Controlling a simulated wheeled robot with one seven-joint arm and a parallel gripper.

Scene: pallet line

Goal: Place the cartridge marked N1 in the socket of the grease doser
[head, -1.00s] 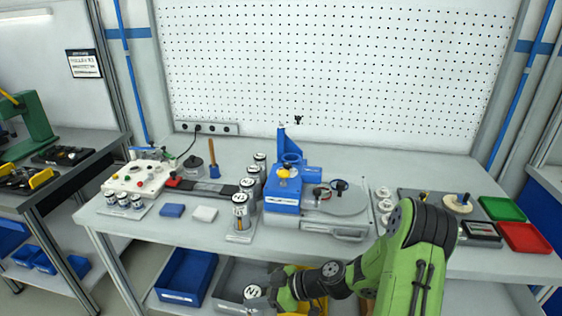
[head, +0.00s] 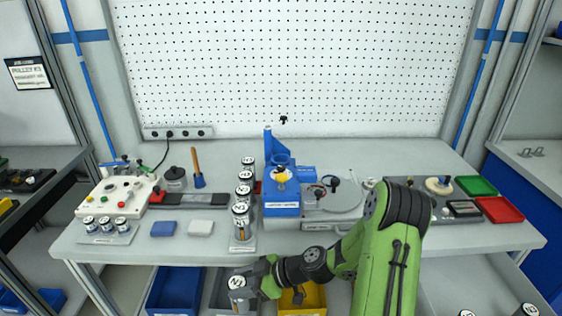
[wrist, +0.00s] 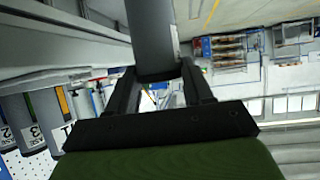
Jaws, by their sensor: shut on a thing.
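My gripper (head: 256,279) is shut on a grey cartridge (head: 238,291) with a white top. Its mark looks like N1 but is partly unclear. It hangs in front of the table's front edge, low in the head view. In the wrist view the cartridge (wrist: 152,38) sits between the two fingers of my gripper (wrist: 160,82). The grease doser seems to be the blue device (head: 282,209) at the table's middle, with a blue ring-shaped holder (head: 282,158) and a yellow part in front of it. The inside of its socket is not clear.
A row of similar marked cartridges (head: 241,222) stands left of the blue device. Blue and white blocks (head: 201,227), a control box (head: 118,197) and small jars are farther left. Red (head: 500,209) and green trays lie right. Bins, one yellow (head: 302,300), sit below the table.

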